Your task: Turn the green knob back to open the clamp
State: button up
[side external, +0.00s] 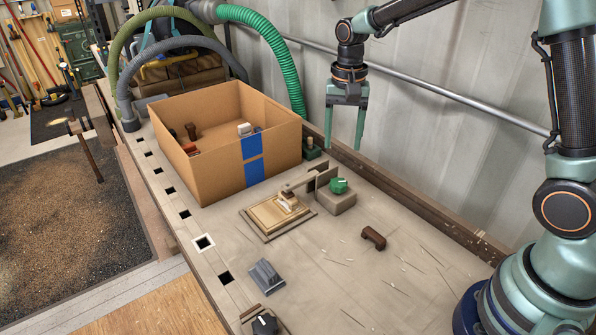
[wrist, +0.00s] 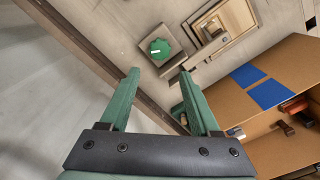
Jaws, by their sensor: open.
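The green knob (side external: 338,185) sits on a grey-brown block (side external: 337,203) on the bench. In the wrist view the knob (wrist: 158,48) shows a white mark and lies just beyond the fingertips, roughly centred between them. Beside the block is the clamp's wooden plate (side external: 270,218), with a bar and a pale piece over it; it also shows in the wrist view (wrist: 222,22). Whether the clamp presses on anything is hard to tell. My gripper (side external: 345,146) is open and empty, fingers pointing down, above and behind the knob near the wall, apart from it.
A cardboard box (side external: 219,176) with blue tape and several items inside stands left of the clamp. A brown handle (side external: 373,238), a grey wedge-like block (side external: 265,276) and a black knob (side external: 264,322) are on the bench. A wooden rail (side external: 400,209) runs along the wall. The bench's right part is mostly clear.

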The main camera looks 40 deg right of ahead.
aim_at(339, 181)
notch_tip(339, 181, down, 11)
jog(key=shift+r, duration=0.2)
dwell(0.3)
grip_shut()
